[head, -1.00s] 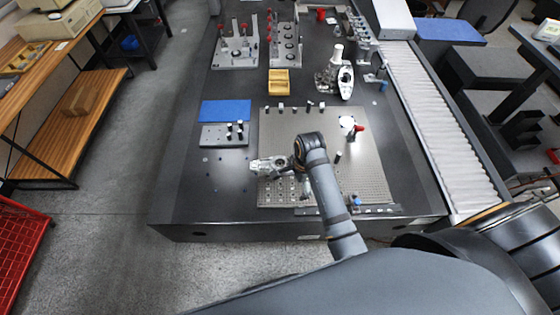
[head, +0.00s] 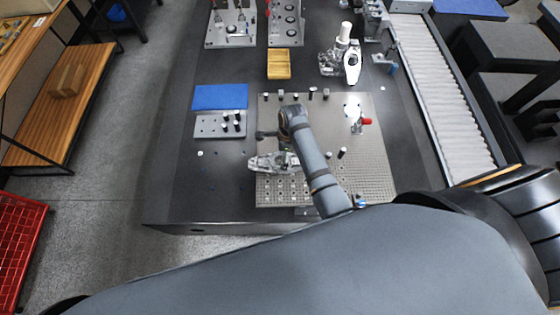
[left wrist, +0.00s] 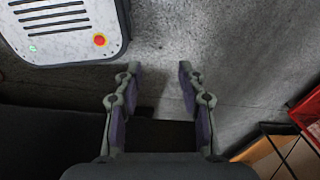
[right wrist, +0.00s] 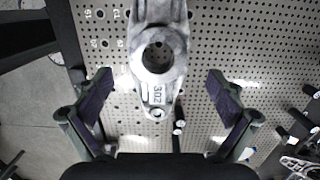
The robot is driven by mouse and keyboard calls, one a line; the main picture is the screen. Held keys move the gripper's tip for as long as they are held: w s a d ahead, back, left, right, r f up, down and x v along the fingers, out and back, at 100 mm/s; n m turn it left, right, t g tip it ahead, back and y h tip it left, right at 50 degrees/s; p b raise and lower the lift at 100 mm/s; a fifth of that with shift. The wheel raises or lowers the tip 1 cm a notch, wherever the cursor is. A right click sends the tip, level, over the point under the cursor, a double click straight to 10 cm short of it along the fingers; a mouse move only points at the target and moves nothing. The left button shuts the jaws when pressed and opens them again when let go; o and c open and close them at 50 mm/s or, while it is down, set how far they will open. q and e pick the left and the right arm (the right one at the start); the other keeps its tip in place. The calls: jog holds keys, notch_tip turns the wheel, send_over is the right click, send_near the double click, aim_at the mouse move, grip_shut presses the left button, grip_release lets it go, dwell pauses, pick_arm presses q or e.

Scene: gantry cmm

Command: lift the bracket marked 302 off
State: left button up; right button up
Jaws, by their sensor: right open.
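The bracket marked 302 (right wrist: 158,98) is a grey cast part with a round bored boss and a narrow tail bearing the number. In the right wrist view its upper end runs out of frame. In the head view the bracket (head: 266,164) is over the left part of the perforated plate, partly covered by my right wrist. My right gripper (right wrist: 160,77) is open, with one finger on each side of the bracket and clear gaps to both. My left gripper (left wrist: 158,69) is open and empty above the floor, outside the head view.
The perforated plate (head: 370,185) carries several short dark posts and a red-knobbed clamp (head: 362,122). A blue pad (head: 220,96) and a yellow tray (head: 279,70) lie beyond it. A white box with a red button (left wrist: 65,30) is near my left gripper.

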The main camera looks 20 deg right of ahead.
jog(key=f, duration=0.2)
jog(key=a+f+p, duration=0.1)
jog(key=f, duration=0.2)
jog(key=c, duration=1)
pick_arm(q)
jog(key=shift+w+d+r, duration=0.1)
jog(key=shift+w+r, duration=0.2)
jog(key=shift+w, duration=0.3)
jog(key=shift+w+d+r, duration=0.1)
jog(key=shift+w+r, duration=0.15)
jog(key=shift+w, duration=0.35)
pick_arm(e)
jog(key=shift+r, duration=0.1)
jog(key=c, duration=0.7)
